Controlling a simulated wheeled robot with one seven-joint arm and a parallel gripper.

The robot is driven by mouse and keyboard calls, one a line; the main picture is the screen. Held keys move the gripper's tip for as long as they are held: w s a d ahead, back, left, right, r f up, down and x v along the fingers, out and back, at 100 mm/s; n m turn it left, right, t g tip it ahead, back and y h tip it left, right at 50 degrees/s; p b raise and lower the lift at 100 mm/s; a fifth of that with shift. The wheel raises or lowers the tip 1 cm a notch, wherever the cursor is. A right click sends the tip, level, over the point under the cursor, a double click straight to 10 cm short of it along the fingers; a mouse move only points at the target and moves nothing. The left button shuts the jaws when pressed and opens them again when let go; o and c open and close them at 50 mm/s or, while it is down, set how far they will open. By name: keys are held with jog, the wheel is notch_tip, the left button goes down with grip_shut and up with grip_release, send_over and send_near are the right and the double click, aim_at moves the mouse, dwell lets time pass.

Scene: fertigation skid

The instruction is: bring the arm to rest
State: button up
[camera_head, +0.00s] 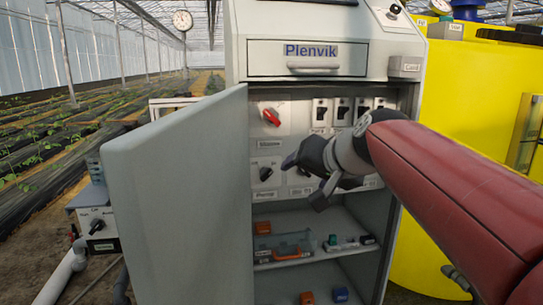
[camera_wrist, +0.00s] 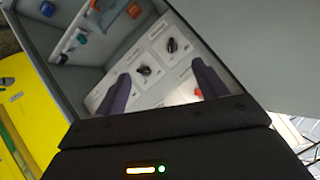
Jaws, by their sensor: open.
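My arm reaches in from the right in the head view. My gripper (camera_head: 292,160) is in front of the open cabinet, at the row of black rotary knobs. In the wrist view my gripper (camera_wrist: 160,88) shows two dark fingers spread apart with nothing between them. Beyond the fingers is the panel with a black knob (camera_wrist: 172,45) and another black knob (camera_wrist: 145,70). In the head view a black knob (camera_head: 266,174) shows left of the gripper. I cannot tell how far the fingertips are from the panel. Some of the panel is hidden behind my arm.
The cabinet door (camera_head: 180,185) stands open on the left of the gripper. A red switch (camera_head: 271,117) is above. A shelf below holds a clear tray (camera_head: 284,247) and small parts. A yellow tank (camera_head: 450,90) stands at right. A control box (camera_head: 98,225) is at lower left.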

jog(key=s+d+f+n+g+h, duration=0.1)
jog(key=s+d+f+g+h, duration=0.1)
jog(key=s+f, duration=0.8)
jog(key=s+d+f+n+g+h+p, duration=0.1)
jog(key=s+d+f, duration=0.4)
jog(key=s+f, duration=0.6)
jog(key=shift+s+d+g+h, duration=0.2)
jog(key=shift+s+g+h, duration=0.5)
jog(key=shift+s+g, duration=0.35)
